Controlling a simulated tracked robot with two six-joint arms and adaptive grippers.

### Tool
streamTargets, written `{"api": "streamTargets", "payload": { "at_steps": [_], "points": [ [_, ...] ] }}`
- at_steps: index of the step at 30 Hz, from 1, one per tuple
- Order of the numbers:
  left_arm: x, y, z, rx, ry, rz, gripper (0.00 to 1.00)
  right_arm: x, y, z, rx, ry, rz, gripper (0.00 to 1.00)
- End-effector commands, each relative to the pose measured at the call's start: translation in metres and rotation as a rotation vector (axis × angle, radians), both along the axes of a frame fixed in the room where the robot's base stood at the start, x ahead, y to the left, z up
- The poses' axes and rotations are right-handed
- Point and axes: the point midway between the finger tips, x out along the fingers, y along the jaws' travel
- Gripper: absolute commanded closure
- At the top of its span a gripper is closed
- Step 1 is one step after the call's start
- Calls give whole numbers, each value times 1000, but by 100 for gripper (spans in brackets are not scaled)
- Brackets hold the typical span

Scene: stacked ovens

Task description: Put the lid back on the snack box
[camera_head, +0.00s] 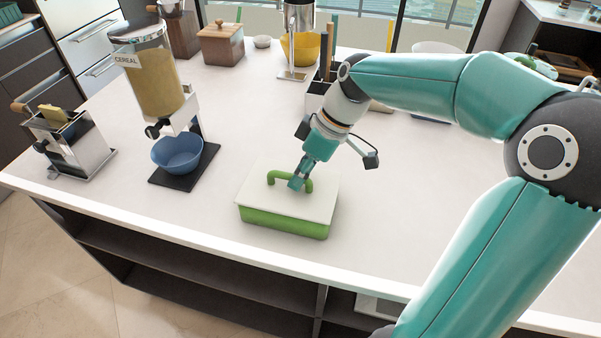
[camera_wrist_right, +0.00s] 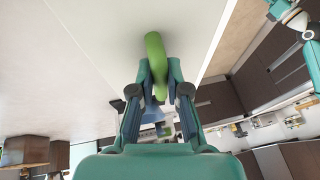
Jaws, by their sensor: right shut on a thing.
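The snack box (camera_head: 280,224) is a green box near the counter's front edge in the head view. Its white lid (camera_head: 262,197) with a green arched handle (camera_head: 276,176) lies over the top of the box; whether it is fully seated I cannot tell. My right gripper (camera_head: 298,183) comes down from the upper right and is shut on the lid handle. In the right wrist view the green handle (camera_wrist_right: 154,52) stands between the two fingers, with the pale lid filling the upper left.
A cereal dispenser (camera_head: 158,80) stands over a blue bowl (camera_head: 177,153) on a dark base, left of the box. A toaster (camera_head: 72,140) is at the far left. A wooden box (camera_head: 222,44) and a yellow bowl (camera_head: 301,48) stand behind. The counter right of the box is clear.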

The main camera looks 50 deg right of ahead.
Motion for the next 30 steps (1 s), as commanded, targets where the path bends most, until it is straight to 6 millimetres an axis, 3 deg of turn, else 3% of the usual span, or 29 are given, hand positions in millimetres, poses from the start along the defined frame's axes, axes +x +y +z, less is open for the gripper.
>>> {"api": "streamTargets", "payload": {
  "at_steps": [6, 7, 12, 18, 23, 30],
  "points": [
    [0, 0, 0, 0, 0, 0, 60, 0, 0, 0, 0, -1, -1, 100],
    [0, 0, 0, 0, 0, 0, 60, 0, 0, 0, 0, -1, -1, 83],
    [0, 0, 0, 0, 0, 0, 60, 0, 0, 0, 0, -1, -1, 56],
    [0, 0, 0, 0, 0, 0, 60, 0, 0, 0, 0, -1, -1, 56],
    [0, 0, 0, 0, 0, 0, 60, 0, 0, 0, 0, 0, 0, 31],
    [0, 0, 0, 0, 0, 0, 60, 0, 0, 0, 0, 0, 0, 31]
  ]
}}
